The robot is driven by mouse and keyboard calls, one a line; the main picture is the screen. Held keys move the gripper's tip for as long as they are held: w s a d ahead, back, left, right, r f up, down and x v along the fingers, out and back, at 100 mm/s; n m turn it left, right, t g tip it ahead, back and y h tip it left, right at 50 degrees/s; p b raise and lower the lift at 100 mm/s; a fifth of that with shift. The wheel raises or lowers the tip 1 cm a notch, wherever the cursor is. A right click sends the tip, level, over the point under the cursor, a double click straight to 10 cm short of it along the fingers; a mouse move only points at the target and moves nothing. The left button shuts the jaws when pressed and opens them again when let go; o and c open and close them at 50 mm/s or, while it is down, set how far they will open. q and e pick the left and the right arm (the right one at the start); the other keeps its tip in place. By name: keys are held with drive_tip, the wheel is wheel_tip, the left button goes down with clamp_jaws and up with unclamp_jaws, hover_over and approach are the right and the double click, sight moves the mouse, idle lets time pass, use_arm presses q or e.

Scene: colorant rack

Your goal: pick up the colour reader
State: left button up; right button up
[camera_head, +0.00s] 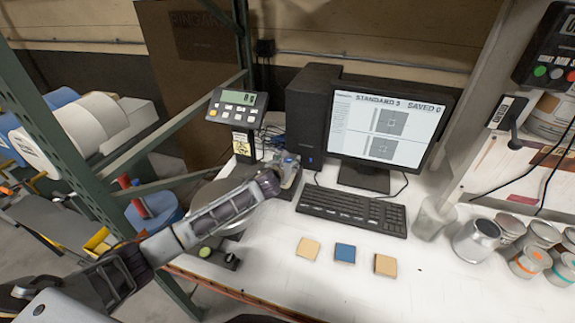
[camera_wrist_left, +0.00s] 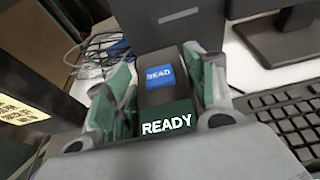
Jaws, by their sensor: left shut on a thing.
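The colour reader (camera_wrist_left: 158,98) is a dark, box-shaped device with a blue READ button and a dark green screen showing READY. In the left wrist view it lies between the two green-grey fingers of my left gripper (camera_wrist_left: 162,85), which are shut on its sides. In the head view my left gripper (camera_head: 284,172) is at the back of the white bench, beside the computer tower. There the reader is mostly hidden by the gripper and wrist. I cannot tell whether it is clear of the bench. My right gripper is not in view.
The monitor (camera_head: 388,124) reads STANDARD 3, SAVED 0. The keyboard (camera_head: 352,210) lies right of the gripper; the computer tower (camera_head: 308,112) stands behind. A scale display (camera_head: 236,108) is at left. Tan and blue sample squares (camera_head: 345,252) lie in front. Cans (camera_head: 477,240) stand at right.

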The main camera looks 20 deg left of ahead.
use_arm(q)
wheel_tip(320, 180, up, 9)
drive_tip(key=shift+f+b, duration=0.1)
drive_tip(key=shift+b, duration=0.4)
drive_tip(key=shift+r, duration=0.55)
